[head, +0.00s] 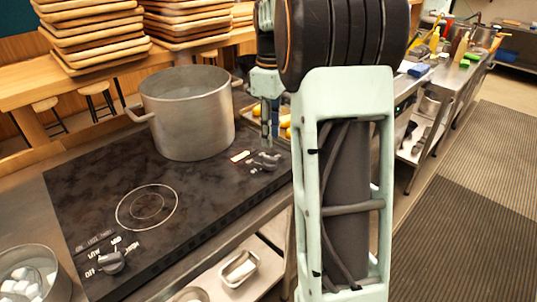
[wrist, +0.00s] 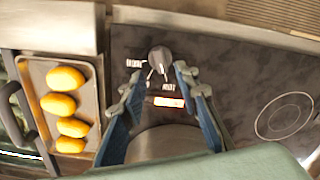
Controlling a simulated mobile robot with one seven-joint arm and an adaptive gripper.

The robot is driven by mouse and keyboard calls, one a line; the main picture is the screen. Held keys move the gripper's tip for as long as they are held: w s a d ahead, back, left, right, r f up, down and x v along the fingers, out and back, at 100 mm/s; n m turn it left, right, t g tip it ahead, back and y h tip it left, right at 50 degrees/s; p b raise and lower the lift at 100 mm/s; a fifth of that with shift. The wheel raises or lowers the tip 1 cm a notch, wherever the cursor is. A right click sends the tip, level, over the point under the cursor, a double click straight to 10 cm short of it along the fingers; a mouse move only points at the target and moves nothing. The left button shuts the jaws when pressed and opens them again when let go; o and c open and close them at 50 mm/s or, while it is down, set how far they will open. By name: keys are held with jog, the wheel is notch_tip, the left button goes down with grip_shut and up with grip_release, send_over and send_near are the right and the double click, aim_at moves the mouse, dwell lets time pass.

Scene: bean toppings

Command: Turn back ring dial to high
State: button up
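The back dial (head: 266,161) is a dark knob with white labels on the black cooktop (head: 75,195), right of the big pot. In the wrist view the back dial (wrist: 159,58) lies just beyond and between my fingertips. My gripper (wrist: 158,82) is open, its two blue fingers spread apart with nothing between them. In the head view my gripper (head: 270,138) points down just above the dial; whether it touches is unclear. A lit orange-white label (wrist: 169,102) shows by the dial. The words at its pointer are too blurred to read surely.
A large metal pot (head: 190,112) stands on the back burner. A front dial (head: 112,262) sits by the empty front burner ring (head: 147,207). A tray (wrist: 29,75) of yellow-orange food lies beside the cooktop. A pot of white pieces (head: 30,278) stands at front left.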

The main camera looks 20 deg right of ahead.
aim_at(270, 157)
notch_tip(270, 157, down, 7)
jog(key=shift+r+b, duration=0.1)
jog(key=shift+b, duration=0.35)
grip_shut()
